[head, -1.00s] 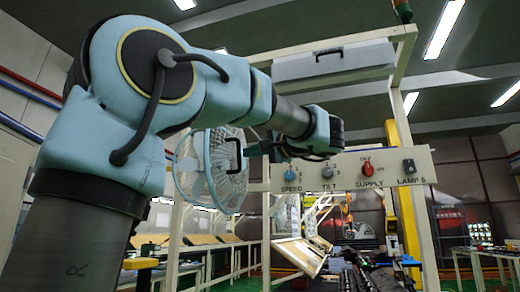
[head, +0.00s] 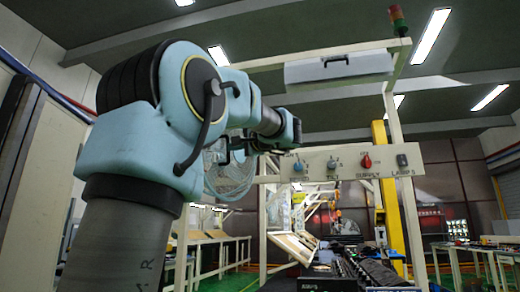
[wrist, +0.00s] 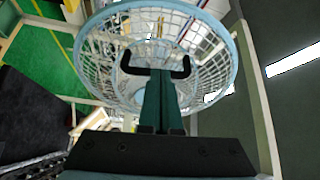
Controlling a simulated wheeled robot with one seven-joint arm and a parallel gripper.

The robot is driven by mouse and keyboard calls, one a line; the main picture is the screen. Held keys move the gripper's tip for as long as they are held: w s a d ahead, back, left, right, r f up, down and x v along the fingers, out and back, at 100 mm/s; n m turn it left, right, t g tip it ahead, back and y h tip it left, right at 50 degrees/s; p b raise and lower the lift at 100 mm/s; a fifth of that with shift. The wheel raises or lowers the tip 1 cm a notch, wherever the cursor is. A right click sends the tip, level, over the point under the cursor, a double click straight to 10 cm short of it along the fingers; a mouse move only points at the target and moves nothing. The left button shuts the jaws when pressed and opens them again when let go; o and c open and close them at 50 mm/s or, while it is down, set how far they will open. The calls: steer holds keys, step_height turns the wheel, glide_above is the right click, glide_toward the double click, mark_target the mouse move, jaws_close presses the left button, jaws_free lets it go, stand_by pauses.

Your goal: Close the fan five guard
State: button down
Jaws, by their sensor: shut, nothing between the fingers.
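The fan (head: 230,182) is a round white wire cage with a light blue rim, partly behind my arm in the head view. Its guard (wrist: 215,40) fills the top of the wrist view, with a black bar handle (wrist: 128,62) in front. My gripper (wrist: 160,74) has its green fingers together, with nothing between them. The fingertips point at the guard and overlap the middle of the handle; I cannot tell whether they touch. In the head view my gripper (head: 240,147) is small and beside the fan. I cannot tell whether the guard is fully against the fan.
A panel with knobs and a red switch (head: 366,161) stands right of the fan on a cream frame (head: 392,140). A closed grey overhead bin (head: 338,67) is above. A black machine (head: 340,270) is low in front. Benches (head: 205,245) line the back left.

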steer(key=w+a+r+m+t+h+p, duration=0.2)
steer(key=w+a+m+t+h+p, duration=0.1)
steer(key=w+a, duration=1.3)
steer(key=shift+a+m+h+p, duration=0.5)
steer(key=shift+a+m+h, duration=0.3)
steer(key=shift+a+h, duration=0.7)
steer(key=shift+w+a+r+m+t+h+p, duration=0.1)
steer(key=shift+w+a+m+t+h+p, duration=0.2)
steer(key=shift+w+a+m+t+p, duration=0.15)
steer(key=shift+w+a+r+m+h+p, duration=0.1)
steer(key=shift+w+a+m+h+p, duration=0.15)
steer(key=shift+w+m+h+p, duration=0.35)
